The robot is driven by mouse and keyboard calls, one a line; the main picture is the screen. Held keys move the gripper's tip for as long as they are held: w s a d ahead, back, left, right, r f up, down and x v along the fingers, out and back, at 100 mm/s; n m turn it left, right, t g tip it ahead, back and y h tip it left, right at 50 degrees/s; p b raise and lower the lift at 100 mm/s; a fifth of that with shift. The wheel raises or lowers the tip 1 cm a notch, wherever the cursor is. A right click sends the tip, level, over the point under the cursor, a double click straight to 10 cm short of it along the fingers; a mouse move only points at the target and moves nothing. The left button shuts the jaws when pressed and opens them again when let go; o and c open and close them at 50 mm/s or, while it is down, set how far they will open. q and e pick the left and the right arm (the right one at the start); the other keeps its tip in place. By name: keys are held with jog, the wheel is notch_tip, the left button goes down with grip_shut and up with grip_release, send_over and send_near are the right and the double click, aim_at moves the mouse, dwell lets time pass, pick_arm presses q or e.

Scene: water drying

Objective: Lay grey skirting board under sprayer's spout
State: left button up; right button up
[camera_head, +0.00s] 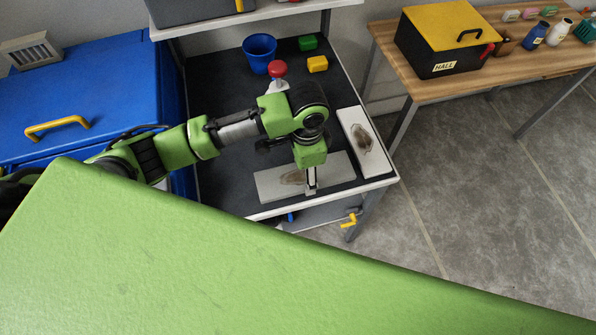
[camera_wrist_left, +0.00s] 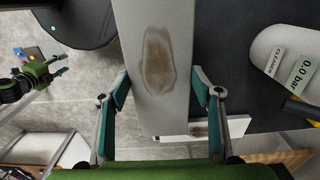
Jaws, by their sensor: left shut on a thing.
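The grey skirting board (camera_head: 268,188) with a brown wet stain lies level at or just above the dark tabletop's front; I cannot tell if it touches. My left gripper (camera_head: 311,188) is shut across it, right of the stain; in the left wrist view the board (camera_wrist_left: 155,20) runs between the fingers (camera_wrist_left: 160,92). The sprayer (camera_head: 277,72), with a red top, stands behind my arm, which hides most of it. In the wrist view its white body (camera_wrist_left: 275,50) reads "CLEANER" and "0.0 bar", right of the board. A green and black arm (camera_wrist_left: 35,75), likely my right, shows small; its jaws are unclear.
A whiter stained board (camera_head: 352,125) lies along the table's right edge. A blue cup (camera_head: 259,50), a green block (camera_head: 307,43) and a yellow block (camera_head: 317,64) are at the back. A blue cabinet (camera_head: 110,85) stands left. A wooden bench (camera_head: 435,85) stands right, with open floor before it.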

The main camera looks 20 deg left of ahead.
aim_at(298, 176)
pick_arm(q)
jog(key=f, duration=0.1)
jog(key=w+a+f, duration=0.1)
jog(key=shift+w+a+f, duration=0.2)
jog(key=shift+a+f, duration=0.05)
jog(key=shift+f, duration=0.05)
jog(key=shift+w+a+f, duration=0.15)
jog(key=shift+w+f, duration=0.05)
jog(key=shift+f, duration=0.1)
jog(key=shift+w+a+f, duration=0.1)
jog(key=shift+w+f, duration=0.05)
jog(key=shift+f, duration=0.1)
jog(key=shift+a+f, duration=0.2)
jog(key=shift+f, duration=1)
jog(key=shift+f+p, duration=0.3)
jog(key=shift+f, duration=0.2)
pick_arm(e)
jog(key=shift+s+a+r, duration=0.35)
jog(key=shift+s+a, duration=0.2)
jog(key=shift+d, duration=0.1)
pick_arm(q)
jog(key=o, duration=1.5)
jog(key=shift+f, duration=0.15)
jog(key=shift+c, duration=0.2)
pick_arm(e)
jog(key=shift+d, duration=0.15)
